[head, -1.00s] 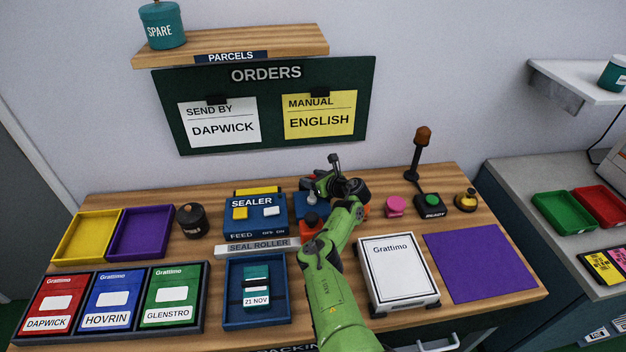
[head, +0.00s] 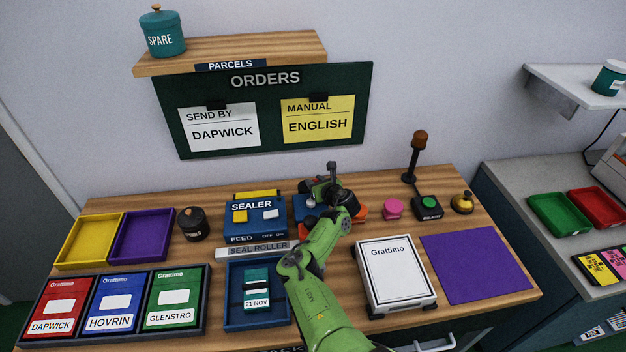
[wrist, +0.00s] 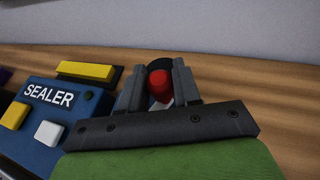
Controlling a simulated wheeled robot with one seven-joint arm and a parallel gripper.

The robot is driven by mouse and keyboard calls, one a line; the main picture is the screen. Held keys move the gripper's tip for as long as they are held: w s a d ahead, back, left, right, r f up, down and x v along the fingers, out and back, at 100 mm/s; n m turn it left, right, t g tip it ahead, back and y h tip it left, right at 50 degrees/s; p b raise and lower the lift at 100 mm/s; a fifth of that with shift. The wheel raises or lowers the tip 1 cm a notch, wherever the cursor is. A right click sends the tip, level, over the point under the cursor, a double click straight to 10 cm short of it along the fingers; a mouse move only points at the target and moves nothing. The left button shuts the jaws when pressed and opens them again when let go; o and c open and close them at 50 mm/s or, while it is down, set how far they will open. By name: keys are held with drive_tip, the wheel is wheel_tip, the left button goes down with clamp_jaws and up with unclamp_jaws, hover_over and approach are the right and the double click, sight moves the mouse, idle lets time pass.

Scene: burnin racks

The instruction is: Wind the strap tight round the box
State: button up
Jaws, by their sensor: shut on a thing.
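My gripper (wrist: 158,88) is shut on a red knob (wrist: 160,86), which shows between the two grey fingers in the wrist view. A dark round part shows just behind it. In the head view my gripper (head: 326,190) is at the back middle of the bench, over a blue device (head: 303,206) with orange parts (head: 361,213) beside it, mostly hidden by my arm. I cannot make out a strap. A white box marked Grattimo (head: 395,270) lies on a dark stand right of my arm. A teal item dated 21 NOV (head: 256,284) lies in a blue tray (head: 233,308).
The blue sealer (head: 255,222) stands close left of my gripper and also shows in the wrist view (wrist: 50,117). A pink knob (head: 393,208), a green-buttoned READY box (head: 428,206) and a lamp post (head: 412,165) stand to the right. A purple mat (head: 477,265) lies flat and empty.

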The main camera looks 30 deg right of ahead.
drive_tip(key=m+h, duration=0.1)
drive_tip(key=m+h+p, duration=0.1)
drive_tip(key=s+m+g+h+p, duration=0.1)
drive_tip(key=shift+d+r, duration=0.15)
drive_tip(key=shift+d, duration=0.15)
drive_tip(key=shift+s+d+m+g+h+p, duration=0.1)
drive_tip(key=shift+s+m+g+h+p, duration=0.15)
drive_tip(key=shift+m+h, duration=0.3)
drive_tip(key=shift+s+d+m+g+h+p, duration=0.1)
drive_tip(key=shift+s+m+g+h+p, duration=0.2)
drive_tip(key=shift+h, duration=0.35)
drive_tip(key=shift+w, duration=0.1)
drive_tip(key=o, duration=1)
drive_tip(key=shift+c, duration=0.2)
drive_tip(key=p+v, duration=0.1)
drive_tip(key=v, duration=1.4)
drive_tip(key=shift+s+a+p, duration=0.25)
drive_tip(key=shift+s+p, duration=0.1)
drive_tip(key=shift+s, duration=0.05)
